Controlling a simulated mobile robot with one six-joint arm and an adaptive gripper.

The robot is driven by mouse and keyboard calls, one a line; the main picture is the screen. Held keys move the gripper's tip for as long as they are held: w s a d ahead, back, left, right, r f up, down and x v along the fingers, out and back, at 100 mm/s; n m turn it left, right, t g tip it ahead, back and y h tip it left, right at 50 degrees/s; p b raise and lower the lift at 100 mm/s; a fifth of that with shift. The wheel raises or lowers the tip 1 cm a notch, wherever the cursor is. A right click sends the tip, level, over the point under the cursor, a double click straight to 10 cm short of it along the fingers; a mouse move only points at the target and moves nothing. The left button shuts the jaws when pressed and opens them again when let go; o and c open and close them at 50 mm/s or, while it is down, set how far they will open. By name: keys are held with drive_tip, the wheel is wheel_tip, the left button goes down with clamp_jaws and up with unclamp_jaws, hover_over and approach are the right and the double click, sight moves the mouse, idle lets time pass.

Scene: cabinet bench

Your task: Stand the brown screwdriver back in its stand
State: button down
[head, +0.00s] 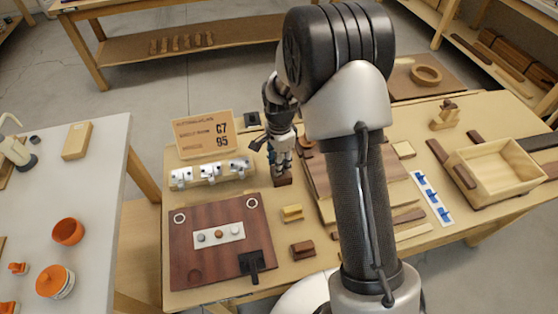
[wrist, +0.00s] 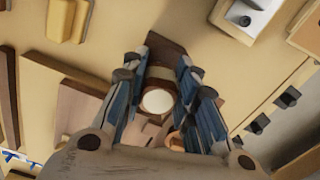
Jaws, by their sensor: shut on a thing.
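My gripper (head: 281,168) points down over the bench behind the brown board. In the wrist view its blue-padded fingers (wrist: 163,95) are shut on the screwdriver (wrist: 157,101), which shows mainly as a pale round end with a brownish rim facing the camera. A dark brown block (wrist: 166,50), apparently the stand, lies below and beyond the fingers. The block also shows under the fingertips in the head view (head: 283,181). The screwdriver's shaft and tip are hidden, so I cannot tell whether it is in the stand.
A sign (head: 205,134) and a rack with white fittings (head: 212,174) stand left of the gripper. The brown board (head: 190,250) lies in front. A yellow block (head: 292,213) and a brown block (head: 303,249) lie nearby. A wooden tray (head: 500,168) is at right.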

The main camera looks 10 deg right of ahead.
drive_tip(key=shift+f+b, duration=0.35)
drive_tip(key=shift+f, duration=0.25)
idle(0.4)
drive_tip(key=c, duration=1.2)
unclamp_jaws()
drive_tip(key=shift+o, duration=0.5)
drive_tip(key=o, duration=0.3)
drive_tip(key=shift+r, duration=0.1)
drive_tip(key=shift+r+p, duration=2.85)
drive_tip(key=shift+r, duration=0.85)
